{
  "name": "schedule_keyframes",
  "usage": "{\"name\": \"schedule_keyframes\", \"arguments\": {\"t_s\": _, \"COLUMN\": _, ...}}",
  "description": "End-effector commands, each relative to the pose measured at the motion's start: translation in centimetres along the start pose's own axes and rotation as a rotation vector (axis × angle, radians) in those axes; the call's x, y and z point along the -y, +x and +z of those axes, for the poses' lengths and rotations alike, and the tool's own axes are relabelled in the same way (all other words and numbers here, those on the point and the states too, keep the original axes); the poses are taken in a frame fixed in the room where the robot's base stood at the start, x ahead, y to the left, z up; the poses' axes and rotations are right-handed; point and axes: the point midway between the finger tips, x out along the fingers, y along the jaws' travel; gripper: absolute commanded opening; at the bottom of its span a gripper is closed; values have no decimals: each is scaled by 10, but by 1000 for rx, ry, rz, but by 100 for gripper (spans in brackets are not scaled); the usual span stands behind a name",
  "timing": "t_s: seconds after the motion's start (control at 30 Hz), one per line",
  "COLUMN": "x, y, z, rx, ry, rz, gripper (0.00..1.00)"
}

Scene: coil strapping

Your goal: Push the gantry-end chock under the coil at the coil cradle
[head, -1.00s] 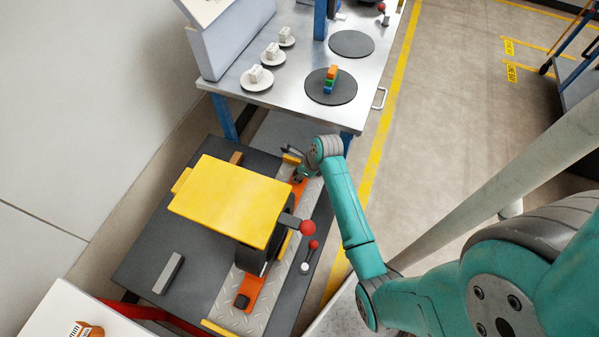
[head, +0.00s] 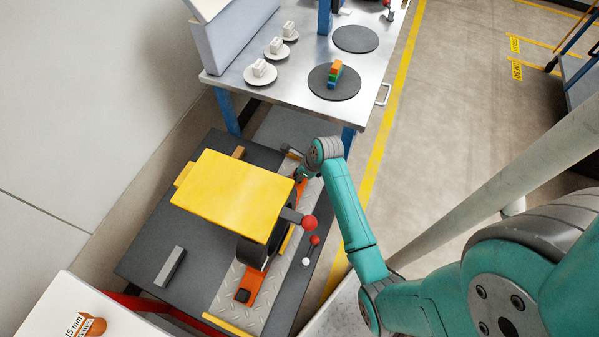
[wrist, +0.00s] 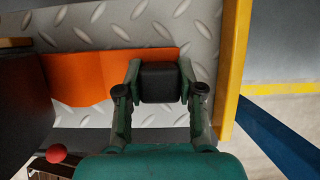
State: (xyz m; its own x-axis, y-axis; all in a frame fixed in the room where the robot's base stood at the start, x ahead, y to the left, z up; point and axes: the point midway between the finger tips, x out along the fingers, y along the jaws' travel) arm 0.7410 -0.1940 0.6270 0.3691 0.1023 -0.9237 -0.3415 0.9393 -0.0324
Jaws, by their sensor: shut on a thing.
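In the wrist view my gripper (wrist: 160,72) is shut on a black block (wrist: 160,86), one finger on each side. The block stands at the end of an orange chock (wrist: 100,72) lying on the checker plate. In the head view my gripper (head: 302,173) is at the far end of the cradle, mostly hidden by my wrist; part of that orange chock (head: 298,191) shows below it. The dark coil (head: 251,251) sits mostly hidden under a yellow panel (head: 232,192). Another orange chock (head: 255,283) with a black block lies at the near end. Contact between held chock and coil is hidden.
Yellow strips (wrist: 232,60) edge the plate, one close to my gripper. A red-knobbed lever (head: 309,222) sticks out beside the coil. A steel table (head: 290,85) with a blue leg (head: 348,139) stands just beyond. A grey bar (head: 170,267) lies on the dark deck.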

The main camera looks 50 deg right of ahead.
Motion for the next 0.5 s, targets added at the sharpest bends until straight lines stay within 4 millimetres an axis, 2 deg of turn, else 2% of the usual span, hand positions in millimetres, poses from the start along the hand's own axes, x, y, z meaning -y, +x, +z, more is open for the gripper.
{"name": "schedule_keyframes", "arguments": {"t_s": 0.5, "x": -11, "y": 0, "z": 1, "rx": 2, "ry": 0, "rz": -1, "gripper": 0}}
